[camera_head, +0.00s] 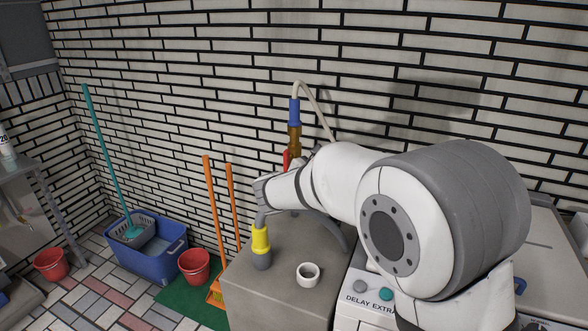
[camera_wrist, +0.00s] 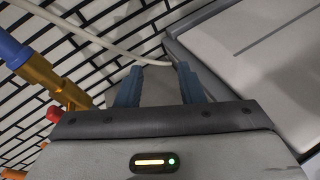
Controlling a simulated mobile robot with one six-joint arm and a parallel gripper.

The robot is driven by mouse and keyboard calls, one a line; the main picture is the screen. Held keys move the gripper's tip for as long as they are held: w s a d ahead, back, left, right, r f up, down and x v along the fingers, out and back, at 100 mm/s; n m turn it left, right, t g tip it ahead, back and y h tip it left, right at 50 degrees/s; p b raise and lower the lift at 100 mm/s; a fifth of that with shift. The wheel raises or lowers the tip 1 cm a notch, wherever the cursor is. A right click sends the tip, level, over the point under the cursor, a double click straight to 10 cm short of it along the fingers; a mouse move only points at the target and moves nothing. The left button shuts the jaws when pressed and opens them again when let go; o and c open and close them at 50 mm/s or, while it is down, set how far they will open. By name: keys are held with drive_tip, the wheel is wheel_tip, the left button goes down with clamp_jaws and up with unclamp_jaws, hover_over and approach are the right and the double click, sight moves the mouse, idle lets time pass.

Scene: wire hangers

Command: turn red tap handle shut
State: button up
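The tap has a brass body (camera_head: 294,138) under a blue pipe piece (camera_head: 294,110), against the brick wall. Its red handle (camera_head: 286,160) shows as a thin strip, partly hidden by my arm. In the wrist view the brass body (camera_wrist: 45,75) is at the left, with the blue piece (camera_wrist: 12,50) above it. A red end, likely the handle (camera_wrist: 54,113), shows beside the gripper housing. My gripper (camera_wrist: 158,80) is open, with its two blue-grey fingers apart and nothing seen between them. The tap is to the left of the fingers. In the head view my arm hides the fingertips.
A yellow-and-grey piece (camera_head: 261,240) and a white cup (camera_head: 308,274) are on the grey counter (camera_head: 262,302). A pale hose (camera_head: 318,105) arches from the tap top. Orange handles (camera_head: 213,200), a blue tub (camera_head: 160,265) and red buckets (camera_head: 194,266) stand left.

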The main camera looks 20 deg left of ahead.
sight(285, 160)
drive_tip(key=a+n+t+y, duration=0.1)
drive_tip(key=a+n, duration=0.1)
drive_tip(key=a, duration=0.3)
drive_tip(key=a+f+n+t+y, duration=0.1)
drive_tip(key=a+n, duration=0.1)
drive_tip(key=a, duration=0.3)
drive_tip(key=a+f+n+t+y+b, duration=0.1)
drive_tip(key=a+n+y, duration=0.1)
drive_tip(key=a+n, duration=0.1)
drive_tip(key=shift+w+a+t, duration=0.2)
drive_tip(key=shift+a+t, duration=0.2)
drive_tip(key=shift+a, duration=0.5)
drive_tip(key=w, duration=0.6)
drive_tip(key=shift+w+d, duration=0.35)
drive_tip(key=shift+c, duration=0.5)
